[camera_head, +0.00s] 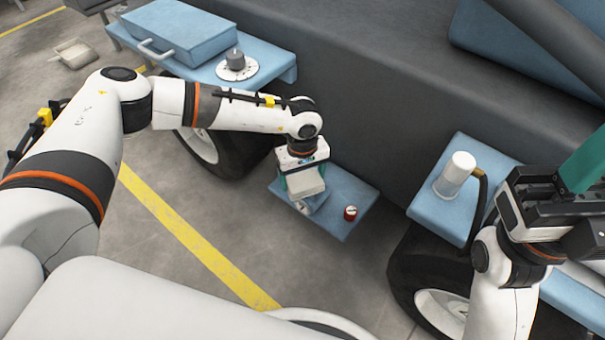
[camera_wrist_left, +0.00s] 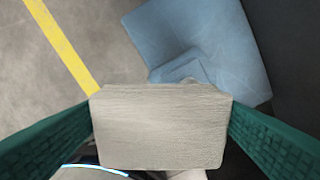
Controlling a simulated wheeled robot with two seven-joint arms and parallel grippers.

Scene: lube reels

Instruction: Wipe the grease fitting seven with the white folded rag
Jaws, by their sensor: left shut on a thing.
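My left gripper (camera_head: 303,178) is shut on the white folded rag (camera_head: 306,184), a pale, boxy pad. In the left wrist view the rag (camera_wrist_left: 160,127) fills the space between the green fingers. It is over a small blue shelf (camera_head: 342,222) on the side of the dark vehicle. A small white round part (camera_head: 300,207) shows just below the rag, and a red-and-white fitting (camera_head: 350,213) stands to its right. No number is readable, so I cannot tell which is grease fitting seven, or whether the rag touches anything. My right gripper (camera_head: 560,195) is at the right edge, its jaw opening unclear.
A blue shelf (camera_head: 278,70) at upper left carries a blue case (camera_head: 180,32) and a grey knob on a white dial (camera_head: 236,66). Another blue ledge (camera_head: 433,212) bears a white cylinder (camera_head: 457,172) with a hose. Tyres sit below. Floor with a yellow line (camera_head: 190,238) is open at left.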

